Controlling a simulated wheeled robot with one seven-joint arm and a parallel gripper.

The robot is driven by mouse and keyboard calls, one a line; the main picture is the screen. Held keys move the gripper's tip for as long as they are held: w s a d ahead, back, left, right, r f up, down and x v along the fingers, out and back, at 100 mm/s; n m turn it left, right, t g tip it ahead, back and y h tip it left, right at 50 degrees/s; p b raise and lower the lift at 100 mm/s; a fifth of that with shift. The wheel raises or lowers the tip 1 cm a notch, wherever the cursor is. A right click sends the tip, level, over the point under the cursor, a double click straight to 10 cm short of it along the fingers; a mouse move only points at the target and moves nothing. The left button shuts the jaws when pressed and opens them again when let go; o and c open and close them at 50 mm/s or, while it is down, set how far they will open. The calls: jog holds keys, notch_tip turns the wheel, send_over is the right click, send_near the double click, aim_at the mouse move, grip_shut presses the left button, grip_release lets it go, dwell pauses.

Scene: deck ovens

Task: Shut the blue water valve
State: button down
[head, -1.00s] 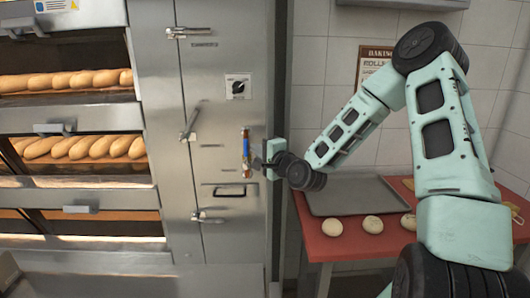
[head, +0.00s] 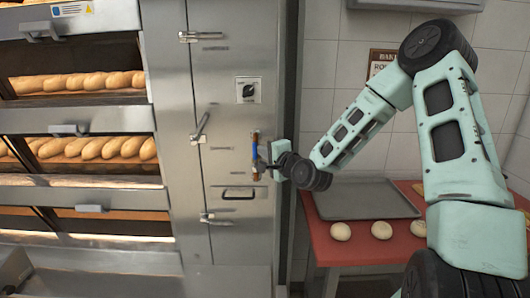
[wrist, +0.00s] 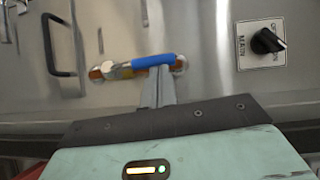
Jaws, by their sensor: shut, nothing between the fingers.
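The water valve has a blue lever (head: 255,158) on a short brass-coloured pipe on the steel panel between the ovens and the wall. In the head view the pipe runs upright and the lever lies along it. In the wrist view the blue lever (wrist: 153,60) also lies along the pipe, which crosses the picture sideways. My gripper (head: 264,163) is at the valve's right side in the head view. In the wrist view its shut fingertips (wrist: 156,84) point at the lever and end at its near edge. I cannot tell whether they touch it. Nothing is held.
A rotary switch (head: 249,90) sits on the panel above the valve, and a dark pull handle (head: 238,193) below it. Latches (head: 199,128) line the panel's left side. Ovens with loaves stand left. A red table (head: 335,245) with a tray (head: 365,202) and dough balls stands right.

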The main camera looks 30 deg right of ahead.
jog(key=shift+w+a+r, duration=0.1)
jog(key=shift+a+r, duration=0.05)
jog(key=shift+w+a+r+n+g+p, duration=0.25)
jog(key=shift+a+n+g+p, duration=0.2)
jog(key=shift+n, duration=0.25)
jog(key=w+a+f+n+g+h+p, duration=0.5)
jog(key=a+n+g+p, duration=0.2)
jog(key=p, duration=0.3)
jog(key=shift+a+f+n+h, duration=0.2)
jog(key=shift+n+h, duration=0.2)
jog(key=shift+n, duration=0.4)
